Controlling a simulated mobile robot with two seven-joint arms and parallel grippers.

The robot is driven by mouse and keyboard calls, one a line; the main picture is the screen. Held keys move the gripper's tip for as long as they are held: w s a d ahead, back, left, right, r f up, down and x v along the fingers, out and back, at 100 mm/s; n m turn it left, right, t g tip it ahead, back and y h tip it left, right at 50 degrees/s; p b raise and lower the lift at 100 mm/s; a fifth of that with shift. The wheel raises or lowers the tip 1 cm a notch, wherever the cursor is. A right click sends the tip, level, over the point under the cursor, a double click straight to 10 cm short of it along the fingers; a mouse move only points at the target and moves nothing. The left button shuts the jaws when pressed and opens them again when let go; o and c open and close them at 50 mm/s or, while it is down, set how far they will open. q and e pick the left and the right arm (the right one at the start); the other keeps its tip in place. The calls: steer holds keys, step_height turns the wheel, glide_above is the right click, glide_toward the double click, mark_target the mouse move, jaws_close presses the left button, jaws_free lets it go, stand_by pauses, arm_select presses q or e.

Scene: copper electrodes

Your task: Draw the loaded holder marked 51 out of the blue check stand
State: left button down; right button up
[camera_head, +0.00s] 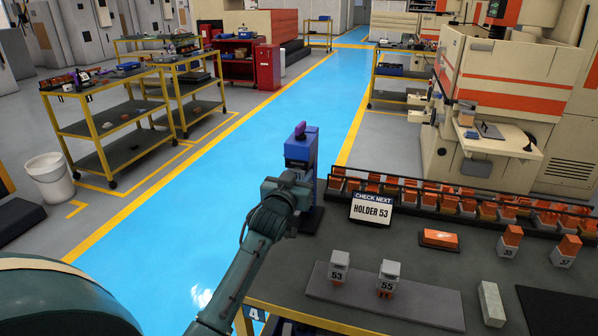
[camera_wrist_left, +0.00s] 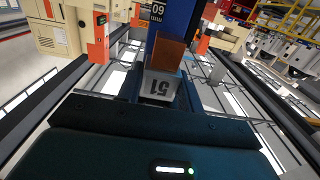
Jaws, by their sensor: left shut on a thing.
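The blue check stand (camera_head: 309,148) stands at the left end of the dark workbench, with a purple part (camera_head: 300,130) on top. The holder marked 51 (camera_wrist_left: 160,86) is grey-white, and its number reads upside down in the left wrist view. A copper-coloured electrode block (camera_wrist_left: 167,52) is on it, in front of the blue stand (camera_wrist_left: 180,18). My left gripper (camera_head: 284,188) is shut on the holder, at the stand's near side. The fingers hide part of the holder, and I cannot tell how far it sits in the stand. My right gripper is not in view.
A sign (camera_head: 371,209) reads "CHECK NEXT HOLDER 53". Holders marked 53 (camera_head: 339,264) and 55 (camera_head: 387,276) stand on a dark mat (camera_head: 330,290). An orange block (camera_head: 439,238) lies behind them. A rack (camera_head: 420,190) of electrodes lines the bench's back. Blue floor left of the stand is clear.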

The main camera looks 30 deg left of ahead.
arm_select(q)
steer(key=p+v, duration=0.4)
steer(key=v, duration=0.5)
steer(key=shift+r, duration=0.25)
stand_by(0.9)
stand_by(0.5)
